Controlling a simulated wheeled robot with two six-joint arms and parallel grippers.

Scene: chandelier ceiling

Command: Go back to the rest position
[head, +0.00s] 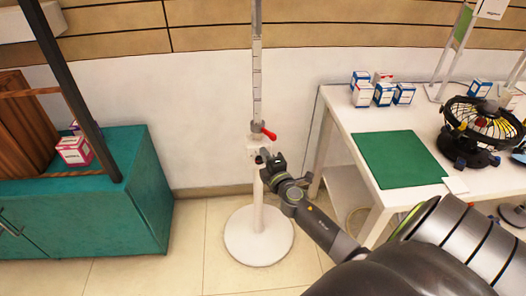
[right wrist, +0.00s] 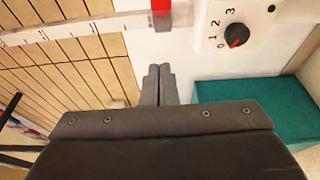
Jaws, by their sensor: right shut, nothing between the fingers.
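My right gripper (head: 263,157) is in front of the white pole stand (head: 257,88), just below its red lever (head: 268,133). In the right wrist view its two dark fingers (right wrist: 159,80) are together with nothing between them. A white plate with a dial (right wrist: 235,37) numbered 0 to 3 shows beyond and to the right of the fingers there. The dial's red mark is near 0. Whether the fingers touch the stand cannot be told. My left gripper is out of view.
A white table (head: 345,118) at the right holds a green mat (head: 400,159), several small boxes (head: 383,94) and a black fan (head: 482,122). A green cabinet (head: 150,190) stands at the left. The stand's round base (head: 258,240) is on the tiled floor.

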